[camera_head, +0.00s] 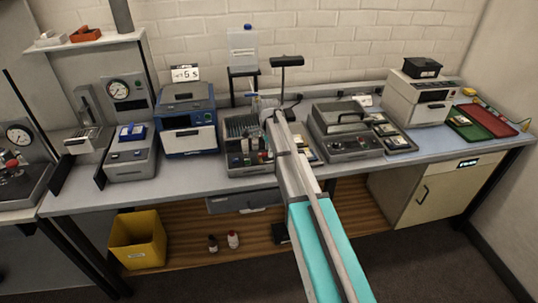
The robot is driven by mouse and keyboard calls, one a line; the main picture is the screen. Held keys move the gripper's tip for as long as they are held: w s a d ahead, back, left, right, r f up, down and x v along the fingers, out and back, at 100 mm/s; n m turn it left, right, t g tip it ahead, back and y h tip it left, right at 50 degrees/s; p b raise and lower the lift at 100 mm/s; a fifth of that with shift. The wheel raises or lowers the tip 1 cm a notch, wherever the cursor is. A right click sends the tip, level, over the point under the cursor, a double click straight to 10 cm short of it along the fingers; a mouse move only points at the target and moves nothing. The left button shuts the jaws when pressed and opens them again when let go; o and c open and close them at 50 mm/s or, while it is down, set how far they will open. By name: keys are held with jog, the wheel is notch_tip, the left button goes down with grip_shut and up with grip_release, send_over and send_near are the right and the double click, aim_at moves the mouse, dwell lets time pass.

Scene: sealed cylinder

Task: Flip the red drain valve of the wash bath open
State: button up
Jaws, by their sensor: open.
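The grey unit (248,168) at the middle of the bench has a dark, divided open top and appears to be the wash bath. Small red spots show at its front right, close to my arm; I cannot tell which of them is the drain valve. My arm reaches up from the bottom right, and its end is over the right side of this unit. My gripper (268,122) is open there, mostly hidden by the arm, and its fingertips are not clear. I cannot tell whether it touches anything. The arm hides the unit's right edge.
A blue-and-white machine (189,125) stands left of the unit. A grey lidded device (345,132) stands to the right. A clear bottle (243,48) is on a stand behind. A yellow bin (138,240) sits on the lower shelf. Bench space is tight around the unit.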

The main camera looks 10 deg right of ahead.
jog(key=shift+f, duration=0.35)
grip_shut()
